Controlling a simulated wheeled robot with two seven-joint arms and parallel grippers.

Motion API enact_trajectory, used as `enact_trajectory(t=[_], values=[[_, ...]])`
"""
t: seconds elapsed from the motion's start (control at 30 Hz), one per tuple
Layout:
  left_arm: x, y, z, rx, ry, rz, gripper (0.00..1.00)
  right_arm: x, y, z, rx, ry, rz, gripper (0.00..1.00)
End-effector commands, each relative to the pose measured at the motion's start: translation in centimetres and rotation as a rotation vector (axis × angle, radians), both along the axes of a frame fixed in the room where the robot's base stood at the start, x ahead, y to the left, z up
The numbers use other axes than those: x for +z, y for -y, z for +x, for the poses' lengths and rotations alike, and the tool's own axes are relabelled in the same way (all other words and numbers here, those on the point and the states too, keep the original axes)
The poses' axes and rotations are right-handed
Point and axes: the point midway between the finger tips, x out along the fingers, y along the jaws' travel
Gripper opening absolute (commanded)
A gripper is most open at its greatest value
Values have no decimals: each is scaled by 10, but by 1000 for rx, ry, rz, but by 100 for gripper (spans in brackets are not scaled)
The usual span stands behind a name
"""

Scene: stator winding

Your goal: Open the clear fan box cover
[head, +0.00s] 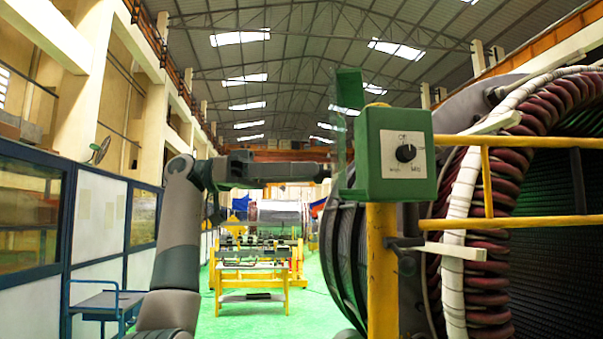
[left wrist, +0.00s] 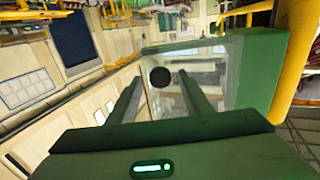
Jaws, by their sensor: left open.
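The fan box (head: 400,155) is a green box with a black dial on its pale face, fixed on a yellow post. A clear cover (head: 347,135) with a green part (head: 349,88) at its top stands at the box's left side, seen nearly edge-on. The dial face shows uncovered. My left gripper (head: 326,172) comes in from the left and reaches close to the cover. In the left wrist view, its two fingers (left wrist: 160,90) are apart, with a dark round disc (left wrist: 160,77) between their tips and the clear panel around it. Contact cannot be told. My right gripper is not in view.
A large stator with dark red coils (head: 505,180) fills the right side behind the box. A yellow railing (head: 515,221) runs in front of it. A yellow workbench (head: 250,268) stands farther back on the green floor, which is open on the left.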

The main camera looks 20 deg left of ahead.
Motion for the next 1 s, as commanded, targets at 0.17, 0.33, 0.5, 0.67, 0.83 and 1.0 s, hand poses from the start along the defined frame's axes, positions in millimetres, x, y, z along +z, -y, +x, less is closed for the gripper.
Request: enact_trajectory(t=[0.17,0.33,0.5,0.67,0.83,1.0], values=[[0,-3,0,1,0,0,45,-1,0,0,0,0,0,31],[-1,-16,0,2,-2,0,45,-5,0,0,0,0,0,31],[-1,-41,-2,3,-2,-1,45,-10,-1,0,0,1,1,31],[0,-73,-4,3,-2,-1,45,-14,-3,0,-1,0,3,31],[1,-107,-6,2,-1,-2,45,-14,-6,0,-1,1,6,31],[2,-138,-8,2,-2,-1,45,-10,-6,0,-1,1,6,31]])
